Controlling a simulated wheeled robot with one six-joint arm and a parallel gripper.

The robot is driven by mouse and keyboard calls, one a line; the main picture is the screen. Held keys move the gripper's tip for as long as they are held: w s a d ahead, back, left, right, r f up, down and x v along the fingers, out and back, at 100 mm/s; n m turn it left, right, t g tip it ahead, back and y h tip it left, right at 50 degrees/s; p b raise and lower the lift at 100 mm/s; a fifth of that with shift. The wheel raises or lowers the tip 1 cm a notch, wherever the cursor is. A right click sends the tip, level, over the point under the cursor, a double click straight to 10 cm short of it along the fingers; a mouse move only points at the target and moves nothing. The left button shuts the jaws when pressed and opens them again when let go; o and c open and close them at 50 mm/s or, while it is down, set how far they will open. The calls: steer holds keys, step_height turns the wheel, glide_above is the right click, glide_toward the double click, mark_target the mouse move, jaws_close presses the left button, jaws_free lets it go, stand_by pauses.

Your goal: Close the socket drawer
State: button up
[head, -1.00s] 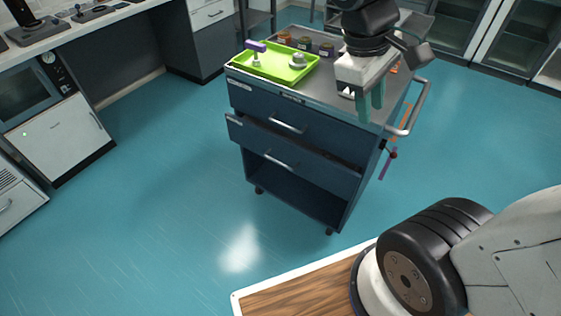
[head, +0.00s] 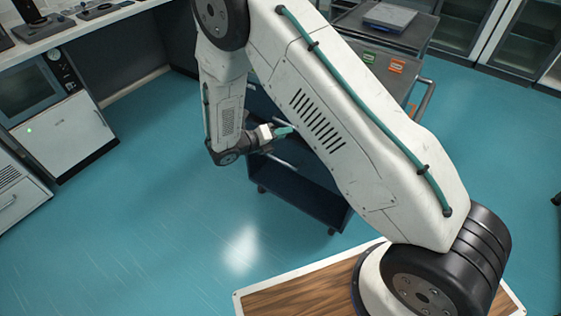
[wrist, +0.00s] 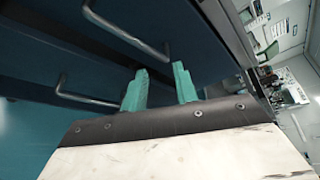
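The dark blue tool cart (head: 297,195) stands mid-floor, mostly hidden behind my arm in the head view. Its lower drawer front shows only in part, with its bar handle (head: 284,163). My gripper (head: 286,131) is at the front of the cart, near the drawers, its teal fingers pointing to the right. In the wrist view my gripper (wrist: 160,84) has its two fingers apart with nothing between them. Two bar handles, one (wrist: 125,30) above and another (wrist: 85,96) to the left, show on dark drawer fronts beyond the fingers. I cannot tell whether the fingers touch a drawer, and no socket label is readable.
The cart's side rail (head: 424,98) sticks out at its right. Another cart with a grey device (head: 389,16) stands behind. A bench with a white cabinet (head: 66,133) is on the left. The teal floor (head: 170,220) in front of the cart is clear.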

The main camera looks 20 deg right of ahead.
mark_target(280, 160)
steer(key=a+f+n+t+y, duration=0.1)
steer(key=a+f+n+t, duration=0.15)
steer(key=f+n, duration=0.4)
steer(key=a+f+n+t, duration=0.2)
steer(key=f+n+t, duration=0.1)
steer(key=f, duration=0.7)
steer(key=shift+n, duration=0.35)
steer(key=x, duration=0.7)
steer(key=shift+d+f, duration=0.1)
steer(key=shift+f, duration=0.3)
jaws_close()
